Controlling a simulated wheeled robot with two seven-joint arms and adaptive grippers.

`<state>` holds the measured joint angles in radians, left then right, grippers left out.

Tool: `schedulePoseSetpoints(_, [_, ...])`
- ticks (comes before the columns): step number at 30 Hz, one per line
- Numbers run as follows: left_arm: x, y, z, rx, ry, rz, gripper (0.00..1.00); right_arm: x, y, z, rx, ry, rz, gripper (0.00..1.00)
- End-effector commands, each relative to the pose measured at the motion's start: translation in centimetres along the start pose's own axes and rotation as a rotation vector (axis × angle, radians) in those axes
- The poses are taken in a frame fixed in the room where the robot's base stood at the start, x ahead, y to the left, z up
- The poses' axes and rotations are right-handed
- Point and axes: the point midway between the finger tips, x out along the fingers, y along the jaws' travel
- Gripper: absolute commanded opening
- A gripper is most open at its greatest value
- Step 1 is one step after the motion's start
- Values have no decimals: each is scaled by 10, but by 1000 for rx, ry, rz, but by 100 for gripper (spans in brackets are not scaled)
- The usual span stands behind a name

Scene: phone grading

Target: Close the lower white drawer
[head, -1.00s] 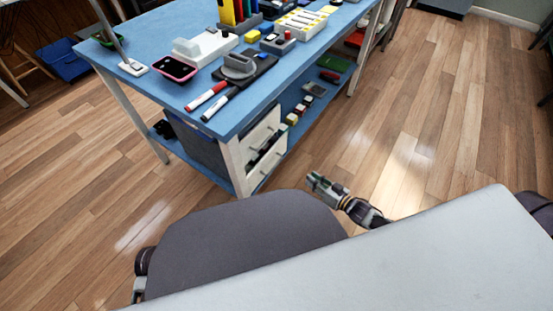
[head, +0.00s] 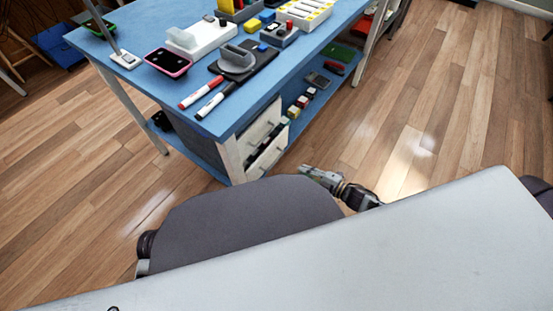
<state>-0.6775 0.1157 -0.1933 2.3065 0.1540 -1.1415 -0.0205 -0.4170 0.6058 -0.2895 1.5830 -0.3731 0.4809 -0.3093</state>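The white drawer unit (head: 230,158) stands under the blue table, at its near right corner. The lower white drawer (head: 267,160) appears pulled out, with a dark gap and some contents showing above its front. The upper white drawer (head: 262,124) is above it. My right gripper (head: 306,170) is low, to the right of the lower drawer and apart from it in the picture. It is small and seen at an angle, so I cannot tell whether its fingers are open or shut. My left gripper does not show.
The blue table (head: 120,88) carries phones, two markers (head: 197,94), a grey round device (head: 236,60) and other items. Its lower shelf (head: 295,92) holds small blocks. Open wooden floor (head: 400,135) lies to the right.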

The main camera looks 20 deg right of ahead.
Motion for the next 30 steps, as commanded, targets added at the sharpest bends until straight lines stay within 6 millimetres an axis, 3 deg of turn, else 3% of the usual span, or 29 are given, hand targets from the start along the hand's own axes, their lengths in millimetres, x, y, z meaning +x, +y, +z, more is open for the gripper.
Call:
schedulePoseSetpoints(15, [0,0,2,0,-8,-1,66,0,-2,-2,-508,13,-4,18])
schedulePoseSetpoints(30, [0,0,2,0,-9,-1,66,0,-2,-2,-564,13,-4,18])
